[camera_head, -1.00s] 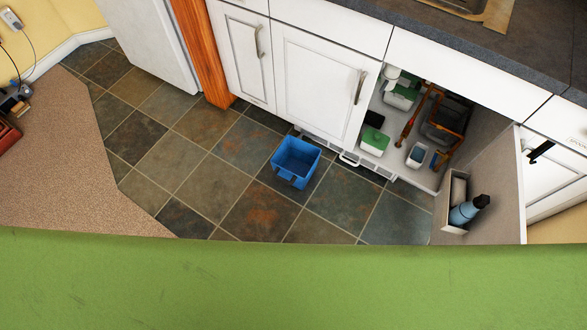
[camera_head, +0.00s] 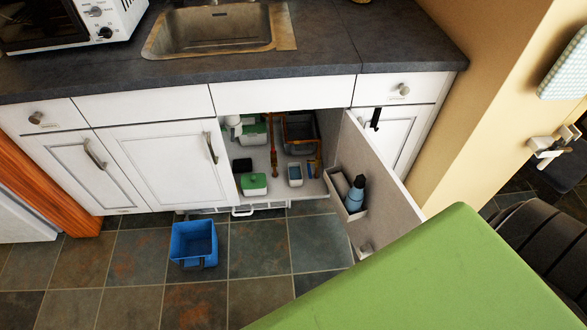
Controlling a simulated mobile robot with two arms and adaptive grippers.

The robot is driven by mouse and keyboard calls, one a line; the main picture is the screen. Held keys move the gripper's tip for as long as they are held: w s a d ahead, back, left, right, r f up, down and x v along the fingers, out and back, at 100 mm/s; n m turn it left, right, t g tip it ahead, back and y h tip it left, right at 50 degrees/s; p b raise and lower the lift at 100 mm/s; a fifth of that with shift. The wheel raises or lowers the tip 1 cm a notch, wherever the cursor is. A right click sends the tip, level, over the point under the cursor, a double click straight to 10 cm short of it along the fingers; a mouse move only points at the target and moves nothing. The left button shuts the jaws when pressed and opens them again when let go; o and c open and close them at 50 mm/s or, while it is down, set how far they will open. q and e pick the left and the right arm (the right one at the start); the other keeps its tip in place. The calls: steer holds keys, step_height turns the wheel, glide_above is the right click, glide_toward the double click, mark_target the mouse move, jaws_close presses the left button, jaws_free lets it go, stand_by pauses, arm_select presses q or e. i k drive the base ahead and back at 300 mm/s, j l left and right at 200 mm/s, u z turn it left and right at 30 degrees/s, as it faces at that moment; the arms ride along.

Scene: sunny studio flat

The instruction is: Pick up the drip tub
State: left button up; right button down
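A blue open-topped square tub (camera_head: 194,243) stands upright on the tiled floor in front of the left cabinet doors. It looks empty, though its bottom is partly shaded. A dark grey tub (camera_head: 300,130) is inside the open sink cabinet (camera_head: 283,193), towards the back right. No label shows which of the two is the drip tub. Neither of my grippers is in view.
The cabinet door (camera_head: 385,180) stands open towards me, with a blue bottle (camera_head: 355,195) in its rack. A green-lidded box (camera_head: 254,184) and a small tub (camera_head: 295,175) sit inside the cabinet. A green surface (camera_head: 450,280) fills the lower right. Floor around the blue tub is clear.

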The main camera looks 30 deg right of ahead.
mark_target(295, 171)
steer(key=z, duration=0.95)
